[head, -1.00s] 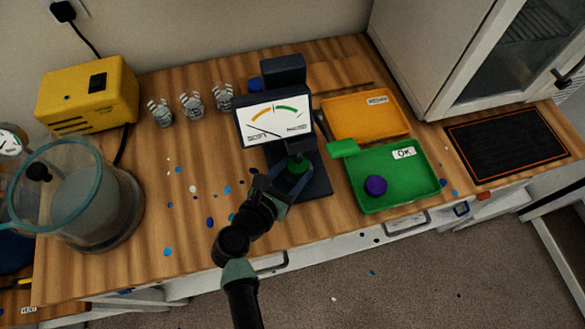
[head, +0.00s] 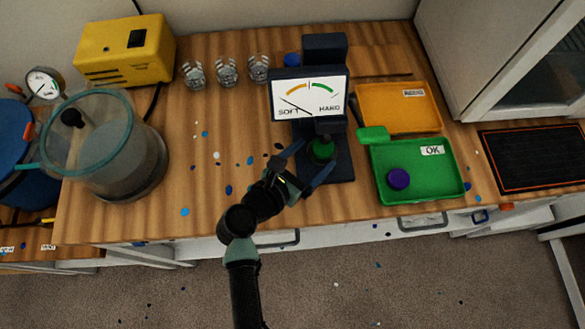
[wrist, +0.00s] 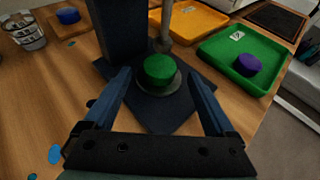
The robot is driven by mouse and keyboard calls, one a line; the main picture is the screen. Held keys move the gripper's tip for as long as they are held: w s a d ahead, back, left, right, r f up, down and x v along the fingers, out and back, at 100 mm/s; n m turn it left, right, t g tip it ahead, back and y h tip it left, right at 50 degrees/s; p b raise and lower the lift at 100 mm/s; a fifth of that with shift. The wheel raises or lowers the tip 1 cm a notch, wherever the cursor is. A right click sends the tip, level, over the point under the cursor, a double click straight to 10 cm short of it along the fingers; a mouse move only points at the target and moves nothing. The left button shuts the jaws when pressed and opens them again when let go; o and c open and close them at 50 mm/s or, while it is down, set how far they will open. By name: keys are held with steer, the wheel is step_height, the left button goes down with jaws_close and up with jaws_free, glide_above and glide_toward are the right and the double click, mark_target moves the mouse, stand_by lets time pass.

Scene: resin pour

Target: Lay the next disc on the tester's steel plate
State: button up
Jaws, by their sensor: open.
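The tester (head: 324,75) is dark, with a SOFT–HARD dial; its needle leans towards SOFT. A green disc (head: 321,151) lies on the tester's round steel plate (wrist: 173,85), below its head. My gripper (head: 318,154) is open and empty in front of the tester. In the wrist view its fingers (wrist: 158,77) point at the green disc, one towards each side, with the disc just beyond the tips. A purple disc (head: 398,179) lies in the green OK tray (head: 440,187). A blue disc (head: 291,60) is behind the tester's left side, partly hidden.
An orange tray (head: 385,118) stands behind the green one. Several clear cups (head: 227,72) stand at the back left. A yellow box (head: 112,60) and a glass chamber (head: 115,150) are at the left. A black mat (head: 535,157) is at the right. The bench front-left is clear except for spots.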

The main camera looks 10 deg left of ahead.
steer(key=v, duration=0.9)
steer(key=shift+s+a+r+b, duration=0.1)
steer(key=shift+s+a+b, duration=0.05)
steer(key=shift+s+b, duration=0.15)
